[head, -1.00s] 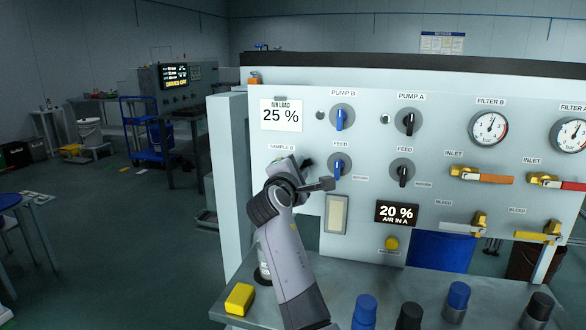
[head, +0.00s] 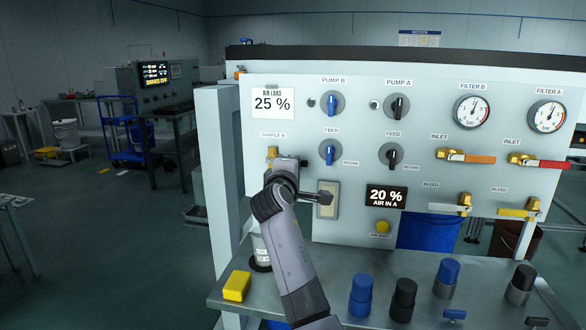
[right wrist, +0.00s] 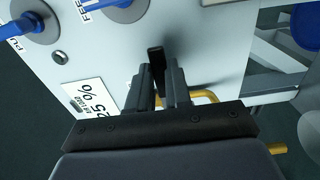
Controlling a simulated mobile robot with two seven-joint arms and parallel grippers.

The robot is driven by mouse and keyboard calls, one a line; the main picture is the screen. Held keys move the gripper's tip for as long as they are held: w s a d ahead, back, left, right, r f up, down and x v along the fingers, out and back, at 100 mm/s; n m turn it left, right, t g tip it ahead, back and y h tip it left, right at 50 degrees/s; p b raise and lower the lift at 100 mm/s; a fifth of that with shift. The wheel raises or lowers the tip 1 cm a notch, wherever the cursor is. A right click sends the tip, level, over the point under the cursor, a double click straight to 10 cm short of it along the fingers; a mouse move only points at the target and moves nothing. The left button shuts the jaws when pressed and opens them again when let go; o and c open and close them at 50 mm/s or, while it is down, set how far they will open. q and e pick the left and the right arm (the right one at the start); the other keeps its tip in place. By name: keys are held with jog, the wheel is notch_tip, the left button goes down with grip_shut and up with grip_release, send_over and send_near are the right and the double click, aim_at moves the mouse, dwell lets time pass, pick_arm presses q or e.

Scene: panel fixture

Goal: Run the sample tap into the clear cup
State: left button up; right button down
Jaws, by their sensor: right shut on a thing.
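The sample tap (head: 272,152) is a brass fitting under the SAMPLE B label on the panel's left side. My right gripper (head: 299,162) is at the tap, just to its right, and partly hides it. In the right wrist view, its fingers (right wrist: 165,85) are closed around a slim black lever (right wrist: 157,62), with a bent brass pipe (right wrist: 206,97) behind them. A pale labelled cup (head: 260,246) stands on the bench below the tap, partly hidden by my right arm. I cannot make out any liquid. My left gripper is out of view.
The panel (head: 300,93) carries knobs, gauges and brass valves to the right. A yellow block (head: 237,286) sits at the left of the bench (head: 335,310). Several blue and black capped containers, including a blue one (head: 361,295), stand right of my arm. A display (head: 387,197) reads 20 %.

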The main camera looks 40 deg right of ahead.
jog(key=c, duration=1)
grip_release()
jog(key=shift+c, duration=0.2)
jog(key=v, duration=0.7)
jog(key=shift+s, duration=0.1)
